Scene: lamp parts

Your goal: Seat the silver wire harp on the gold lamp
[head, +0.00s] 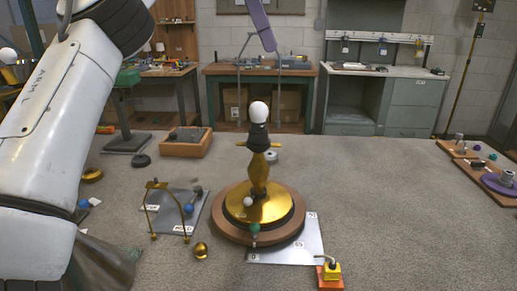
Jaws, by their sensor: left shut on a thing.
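The gold lamp (259,174) stands upright on a round brown base (222,236), with a white bulb (258,111) in a dark socket on top. Small gold saddle arms (241,143) stick out beside the socket. The silver wire harp (240,84) is upright above the lamp, its two thin legs on either side of the bulb. Its lower ends are too fine to tell whether they touch the saddle. My left gripper (267,42), seen as a purple finger from the top edge, is shut on the harp's top. My right gripper is not in view.
A gold wire harp (183,212) stands at the left on a grey plate (160,219). A gold ball (201,250) lies in front of it. My white left arm fills the left side. The mat right of the lamp is mostly clear.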

